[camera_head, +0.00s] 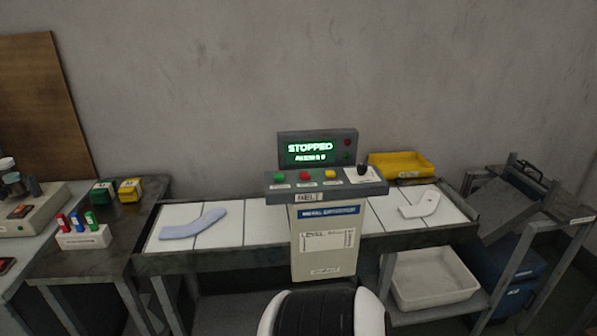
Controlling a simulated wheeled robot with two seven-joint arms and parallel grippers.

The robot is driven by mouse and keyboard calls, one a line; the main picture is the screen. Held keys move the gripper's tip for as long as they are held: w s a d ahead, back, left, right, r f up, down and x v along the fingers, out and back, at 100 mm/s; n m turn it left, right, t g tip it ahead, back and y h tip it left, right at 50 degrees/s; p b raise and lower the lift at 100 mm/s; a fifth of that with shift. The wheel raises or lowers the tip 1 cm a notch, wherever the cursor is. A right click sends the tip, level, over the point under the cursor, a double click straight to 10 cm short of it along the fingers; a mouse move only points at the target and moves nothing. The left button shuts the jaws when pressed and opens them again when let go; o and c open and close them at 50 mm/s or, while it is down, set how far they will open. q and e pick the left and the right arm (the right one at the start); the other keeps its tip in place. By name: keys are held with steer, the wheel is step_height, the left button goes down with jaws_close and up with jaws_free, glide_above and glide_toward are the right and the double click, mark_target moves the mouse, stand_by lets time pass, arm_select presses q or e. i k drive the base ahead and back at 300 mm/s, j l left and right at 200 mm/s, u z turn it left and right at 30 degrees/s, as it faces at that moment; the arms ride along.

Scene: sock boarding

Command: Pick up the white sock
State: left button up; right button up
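A white sock (424,204) lies flat on the right part of the white-topped conveyor table, with a small dark mark on it. A pale blue sock (195,224) lies on the left part of the same table. Neither gripper shows in the head view. Nothing touches either sock.
A control console (325,185) with a screen reading "STOPPED" stands in front of the table's middle. A yellow tray (401,165) sits behind the white sock. A white bin (432,290) is on the shelf below. A side bench (85,260) stands at left.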

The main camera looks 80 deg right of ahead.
mark_target(428, 203)
steer(key=z, duration=2.15)
